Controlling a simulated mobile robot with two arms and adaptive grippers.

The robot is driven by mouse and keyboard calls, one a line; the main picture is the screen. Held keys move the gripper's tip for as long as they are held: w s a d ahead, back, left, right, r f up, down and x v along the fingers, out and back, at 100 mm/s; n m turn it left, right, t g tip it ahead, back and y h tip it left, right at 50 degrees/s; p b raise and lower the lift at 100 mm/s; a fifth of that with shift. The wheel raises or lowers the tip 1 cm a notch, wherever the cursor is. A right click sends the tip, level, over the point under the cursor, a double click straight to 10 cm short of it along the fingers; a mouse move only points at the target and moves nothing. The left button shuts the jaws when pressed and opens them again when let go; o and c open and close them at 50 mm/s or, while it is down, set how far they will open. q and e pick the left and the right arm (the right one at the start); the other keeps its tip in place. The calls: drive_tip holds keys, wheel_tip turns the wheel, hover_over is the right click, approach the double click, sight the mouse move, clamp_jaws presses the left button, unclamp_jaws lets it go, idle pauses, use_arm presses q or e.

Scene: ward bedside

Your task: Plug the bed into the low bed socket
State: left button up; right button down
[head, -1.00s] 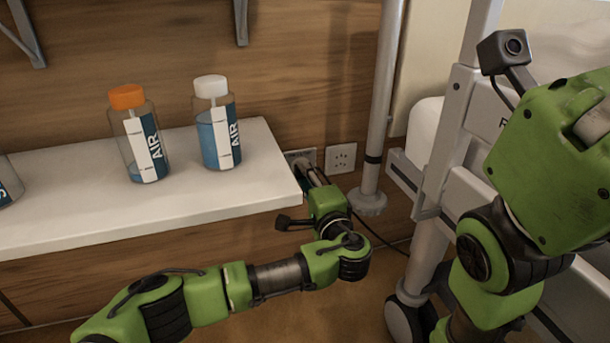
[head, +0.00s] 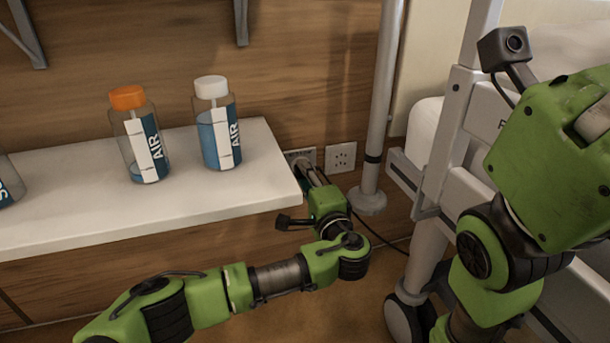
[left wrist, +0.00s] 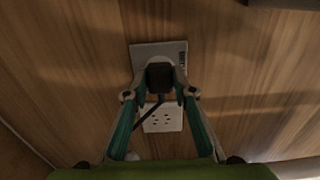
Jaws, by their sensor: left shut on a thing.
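My left gripper (head: 310,172) is at the wall beside the right end of the shelf. In the left wrist view its two fingers (left wrist: 163,90) are shut on a dark plug (left wrist: 159,75). The plug is in front of the grey socket plate (left wrist: 144,51) and covers its middle. I cannot tell whether it is fully seated. The grey plate shows partly in the head view (head: 293,155), left of a white socket plate (head: 340,157). That white plate is below the plug in the left wrist view (left wrist: 163,124). A dark cable (head: 372,232) runs toward the bed (head: 462,185). My right gripper's fingers are out of view.
A white shelf (head: 70,225) is just left of the left gripper. It carries an orange-capped bottle (head: 139,140), a white-capped bottle (head: 217,130) and a part-seen bottle (head: 8,185). A grey vertical pole (head: 381,100) stands just right of the sockets.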

use_arm(q)
drive_tip(key=shift+w+a, duration=0.15)
drive_tip(key=shift+w, duration=0.4)
drive_tip(key=o, duration=1.1)
drive_tip(key=v, duration=1.2)
